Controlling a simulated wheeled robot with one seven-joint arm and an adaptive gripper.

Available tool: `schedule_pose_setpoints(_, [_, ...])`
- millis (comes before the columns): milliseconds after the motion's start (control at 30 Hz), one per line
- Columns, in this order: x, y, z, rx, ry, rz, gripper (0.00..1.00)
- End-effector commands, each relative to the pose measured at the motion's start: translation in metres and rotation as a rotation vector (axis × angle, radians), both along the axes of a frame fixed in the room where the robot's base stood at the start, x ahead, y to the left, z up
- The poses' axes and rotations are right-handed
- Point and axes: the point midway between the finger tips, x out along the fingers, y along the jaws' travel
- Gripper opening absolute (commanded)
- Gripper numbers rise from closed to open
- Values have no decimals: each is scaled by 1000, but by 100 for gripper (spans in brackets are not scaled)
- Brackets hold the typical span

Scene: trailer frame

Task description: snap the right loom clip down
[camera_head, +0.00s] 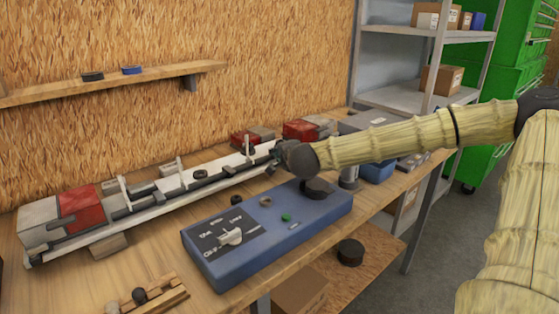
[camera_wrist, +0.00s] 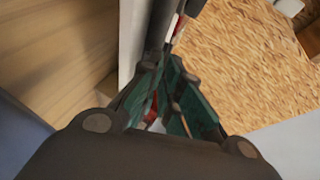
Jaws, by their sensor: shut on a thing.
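A dark cable loom (camera_head: 150,201) runs along the pale rail (camera_head: 95,234) on the bench. Pale loom clips stand upright along it: a left one (camera_head: 125,190), a middle one (camera_head: 180,168) and a right one (camera_head: 247,147). My gripper (camera_head: 278,154) is low over the rail's right end, just right of the right clip. In the wrist view its teal fingers (camera_wrist: 166,85) are shut at the dark loom (camera_wrist: 158,28), which runs away from the fingertips. The exact contact is partly hidden by the fingers.
A blue control box (camera_head: 275,238) with a knob and green button lies in front of the rail. Red-and-grey blocks (camera_head: 82,207) stand at the left end, and others (camera_head: 303,130) are behind my gripper. A wooden holder (camera_head: 155,298) is at the front left.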

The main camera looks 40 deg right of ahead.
Motion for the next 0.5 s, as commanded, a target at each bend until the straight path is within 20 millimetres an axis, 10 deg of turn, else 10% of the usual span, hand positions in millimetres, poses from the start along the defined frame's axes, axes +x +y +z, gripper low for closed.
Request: schedule_pose_setpoints(500, [-4, -1, -8, 7, -91, -2, 0])
